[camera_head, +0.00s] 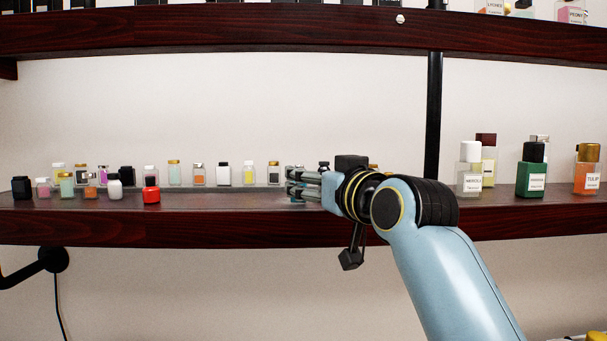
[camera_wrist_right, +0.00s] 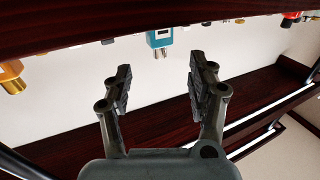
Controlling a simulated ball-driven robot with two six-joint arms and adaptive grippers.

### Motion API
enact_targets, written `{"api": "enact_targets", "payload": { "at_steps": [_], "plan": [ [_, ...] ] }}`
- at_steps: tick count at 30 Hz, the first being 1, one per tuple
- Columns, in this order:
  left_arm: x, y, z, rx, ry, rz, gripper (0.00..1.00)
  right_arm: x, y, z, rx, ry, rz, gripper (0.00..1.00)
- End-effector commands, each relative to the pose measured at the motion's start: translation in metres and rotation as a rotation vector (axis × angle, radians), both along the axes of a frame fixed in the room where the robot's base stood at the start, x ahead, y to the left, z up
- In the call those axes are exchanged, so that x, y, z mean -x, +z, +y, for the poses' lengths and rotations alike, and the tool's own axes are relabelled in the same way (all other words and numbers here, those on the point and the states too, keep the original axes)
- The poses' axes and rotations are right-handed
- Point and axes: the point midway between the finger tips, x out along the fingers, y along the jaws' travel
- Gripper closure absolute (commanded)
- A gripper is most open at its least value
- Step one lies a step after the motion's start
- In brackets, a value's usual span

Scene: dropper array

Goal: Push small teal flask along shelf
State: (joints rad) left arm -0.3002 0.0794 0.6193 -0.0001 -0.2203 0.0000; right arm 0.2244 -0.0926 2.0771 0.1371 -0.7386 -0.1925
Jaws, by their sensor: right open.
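In the right wrist view, which is upside down, a small teal flask (camera_wrist_right: 159,38) with a pale label and a metallic cap stands on the shelf, ahead of the space between my fingers. In the head view I cannot pick it out for sure; my gripper and wrist hide part of the shelf. My right gripper (camera_head: 289,185) points left, low over the middle shelf (camera_head: 230,201). Its two fingers are apart and nothing is between them in the wrist view (camera_wrist_right: 160,66). My left gripper is not in view.
Several small bottles stand left of my gripper, including a red one (camera_head: 151,195) and a white one (camera_head: 115,190). Larger bottles, including a green one (camera_head: 532,172), stand at the right. A black post (camera_head: 434,110) rises behind my arm. An upper shelf (camera_head: 220,30) runs above.

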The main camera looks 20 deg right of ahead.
Motion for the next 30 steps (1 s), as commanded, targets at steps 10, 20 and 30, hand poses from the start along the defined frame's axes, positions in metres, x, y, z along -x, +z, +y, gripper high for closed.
{"api": "enact_targets", "payload": {
  "at_steps": [10, 20, 30],
  "plan": [
    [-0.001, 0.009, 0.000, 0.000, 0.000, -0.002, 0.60, -0.055, 0.001, 0.006, 0.000, 0.000, 0.001, 0.42],
    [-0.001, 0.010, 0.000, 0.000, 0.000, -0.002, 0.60, -0.063, -0.001, 0.007, 0.000, -0.001, 0.002, 0.42],
    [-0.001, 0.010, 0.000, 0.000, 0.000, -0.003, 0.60, -0.063, 0.000, 0.007, 0.000, 0.000, 0.002, 0.76]
  ]
}}
